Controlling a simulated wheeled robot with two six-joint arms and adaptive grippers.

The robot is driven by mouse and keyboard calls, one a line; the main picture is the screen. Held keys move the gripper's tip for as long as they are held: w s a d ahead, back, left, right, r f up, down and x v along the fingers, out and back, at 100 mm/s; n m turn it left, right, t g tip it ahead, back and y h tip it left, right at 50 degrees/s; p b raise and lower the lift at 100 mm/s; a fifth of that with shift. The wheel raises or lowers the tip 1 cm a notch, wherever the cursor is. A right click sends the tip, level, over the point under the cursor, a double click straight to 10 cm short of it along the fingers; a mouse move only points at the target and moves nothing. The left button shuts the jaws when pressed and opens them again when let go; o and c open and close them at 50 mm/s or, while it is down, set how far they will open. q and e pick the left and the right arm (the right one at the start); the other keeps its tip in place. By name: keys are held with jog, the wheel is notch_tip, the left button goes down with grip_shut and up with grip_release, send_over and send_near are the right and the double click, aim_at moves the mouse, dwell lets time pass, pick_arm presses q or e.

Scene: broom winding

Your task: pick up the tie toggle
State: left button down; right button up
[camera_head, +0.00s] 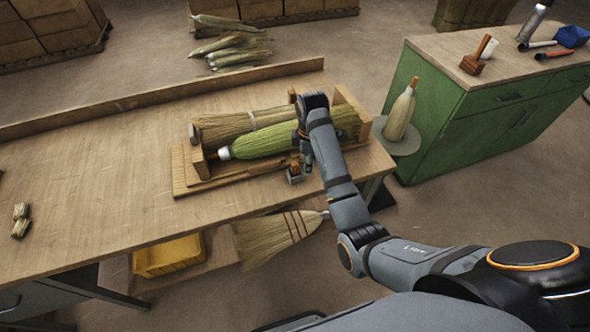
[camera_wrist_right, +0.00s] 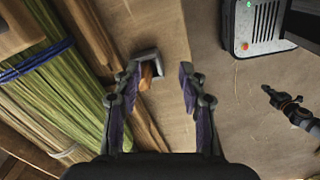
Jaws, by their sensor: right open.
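My right gripper (camera_wrist_right: 187,74) is open, with its purple-padded fingers apart over the front edge of the workbench. A small brown wooden piece, which looks like the tie toggle (camera_wrist_right: 147,76), lies just inside the left finger in the wrist view, at a grey bracket (camera_wrist_right: 146,56). The opposite finger is well clear of it. I cannot tell whether the near finger touches it. In the head view my right arm reaches over the bench and partly hides this spot. My left gripper (camera_wrist_right: 268,90) seems to show small at the right of the wrist view.
A green broom bundle (camera_head: 262,142) and a tan one lie in a wooden cradle (camera_head: 186,168) on the bench (camera_head: 100,215). A finished broom (camera_head: 270,238) and a yellow bin (camera_head: 168,255) are below. A green cabinet (camera_head: 450,130) stands right. The bench's left side is mostly clear.

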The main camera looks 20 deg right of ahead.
aim_at(295, 164)
jog(key=w+r+n, duration=0.1)
jog(key=w+a+r+n, duration=0.1)
jog(key=r, duration=0.1)
jog(key=w+a+r+n, duration=0.1)
jog(key=w+r, duration=0.1)
jog(key=shift+a+r+n+g, duration=0.1)
jog(key=shift+a+n+g, duration=0.2)
jog(key=shift+n, duration=0.1)
notch_tip(295, 164, down, 5)
jog(key=shift+f, duration=0.2)
jog(key=shift+s+a+f+p, duration=0.1)
jog(key=shift+f+p, duration=0.2)
jog(key=shift+f, duration=2.3)
grip_shut()
